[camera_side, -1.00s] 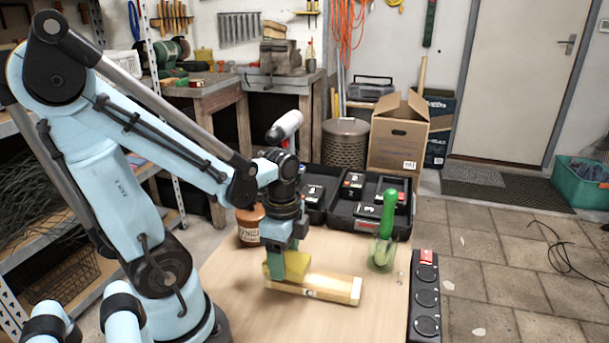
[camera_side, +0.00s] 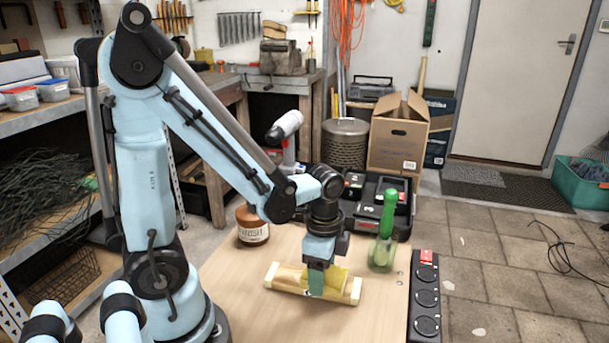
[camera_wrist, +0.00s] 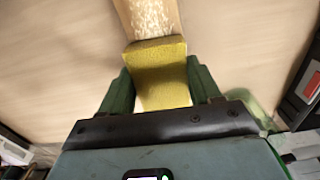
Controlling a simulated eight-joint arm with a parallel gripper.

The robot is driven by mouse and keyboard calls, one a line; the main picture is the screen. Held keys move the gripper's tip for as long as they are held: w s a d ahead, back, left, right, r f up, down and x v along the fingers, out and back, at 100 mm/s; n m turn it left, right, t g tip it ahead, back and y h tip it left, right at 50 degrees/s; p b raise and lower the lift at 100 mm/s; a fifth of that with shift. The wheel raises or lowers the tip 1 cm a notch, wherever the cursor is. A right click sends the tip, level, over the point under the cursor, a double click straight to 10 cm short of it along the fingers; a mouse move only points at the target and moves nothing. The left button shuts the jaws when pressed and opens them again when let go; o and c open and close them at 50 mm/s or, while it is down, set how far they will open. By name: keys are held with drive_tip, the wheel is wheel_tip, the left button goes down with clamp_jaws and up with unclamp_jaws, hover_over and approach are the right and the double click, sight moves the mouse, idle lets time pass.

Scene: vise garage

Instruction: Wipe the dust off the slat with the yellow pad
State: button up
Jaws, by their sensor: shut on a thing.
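The slat (camera_side: 288,281) is a pale wooden bar lying on the table, with lighter end blocks. In the wrist view a stretch of the slat (camera_wrist: 152,18) runs away from the pad and carries pale specks of dust. My gripper (camera_side: 317,284) is shut on the yellow pad (camera_side: 338,278), over the right part of the slat. In the wrist view the yellow pad (camera_wrist: 158,66) sits between the two green fingers of my gripper (camera_wrist: 160,90). The pad appears to touch the slat's top. The slat's surface under the pad is hidden.
A brown jar (camera_side: 252,224) stands at the table's back left. A green-handled tool in a holder (camera_side: 383,250) stands right of the slat. A black tray (camera_side: 405,225) with boxes lies behind it, and a black strip (camera_side: 425,297) lies along the right edge. The table's front is clear.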

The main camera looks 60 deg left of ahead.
sight(342, 276)
drive_tip(key=w+d, duration=0.2)
drive_tip(key=w, duration=0.1)
drive_tip(key=shift+d, duration=0.35)
drive_tip(key=shift+s+a, duration=1.95)
drive_tip(key=shift+s, duration=0.2)
drive_tip(key=shift+s+a, duration=1.9)
drive_tip(key=shift+s, duration=0.25)
wheel_tip(342, 276, up, 8)
